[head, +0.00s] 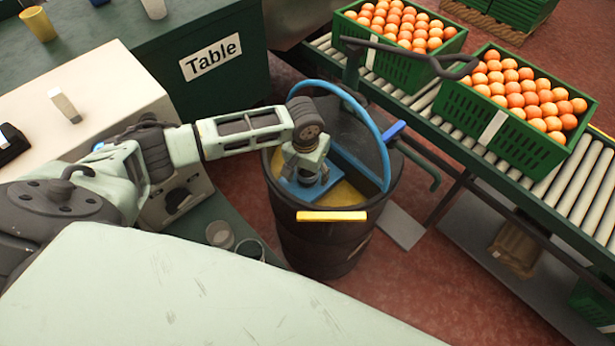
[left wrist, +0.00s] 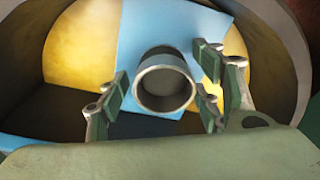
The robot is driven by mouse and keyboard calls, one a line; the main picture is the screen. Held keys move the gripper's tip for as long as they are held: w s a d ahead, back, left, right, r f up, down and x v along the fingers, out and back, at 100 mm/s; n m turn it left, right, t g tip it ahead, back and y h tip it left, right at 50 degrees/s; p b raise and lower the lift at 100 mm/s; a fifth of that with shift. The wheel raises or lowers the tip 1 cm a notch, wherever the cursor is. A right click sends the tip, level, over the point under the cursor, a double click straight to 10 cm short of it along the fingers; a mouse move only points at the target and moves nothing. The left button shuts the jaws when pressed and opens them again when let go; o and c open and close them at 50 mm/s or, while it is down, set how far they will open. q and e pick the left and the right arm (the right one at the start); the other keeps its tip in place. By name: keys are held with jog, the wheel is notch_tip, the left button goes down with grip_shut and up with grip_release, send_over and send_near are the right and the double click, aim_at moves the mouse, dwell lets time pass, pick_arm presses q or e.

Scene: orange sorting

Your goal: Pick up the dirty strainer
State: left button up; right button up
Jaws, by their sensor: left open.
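A grey, round, open-topped piece with a dark inside (left wrist: 165,84) stands on a blue plate in the left wrist view. It looks like the strainer, but I cannot confirm that or see dirt on it. The blue plate (head: 304,188) lies inside a dark barrel (head: 322,248), above something yellow, and also shows in the left wrist view (left wrist: 150,30). My left gripper (head: 308,170) is over the barrel's opening, pointing down. In the left wrist view its fingers (left wrist: 163,102) are open, one on either side of the grey piece. Contact cannot be told. My right gripper is not in view.
A blue hoop (head: 372,118) arches over the barrel, close to my left wrist. A yellow bar (head: 331,216) crosses its near rim. Two cups (head: 219,234) (head: 250,249) stand left of it. A roller conveyor (head: 420,100) with green orange crates (head: 510,150) runs along the right.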

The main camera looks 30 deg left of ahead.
pick_arm(q)
jog(key=c, duration=1.2)
jog(key=shift+c, duration=0.2)
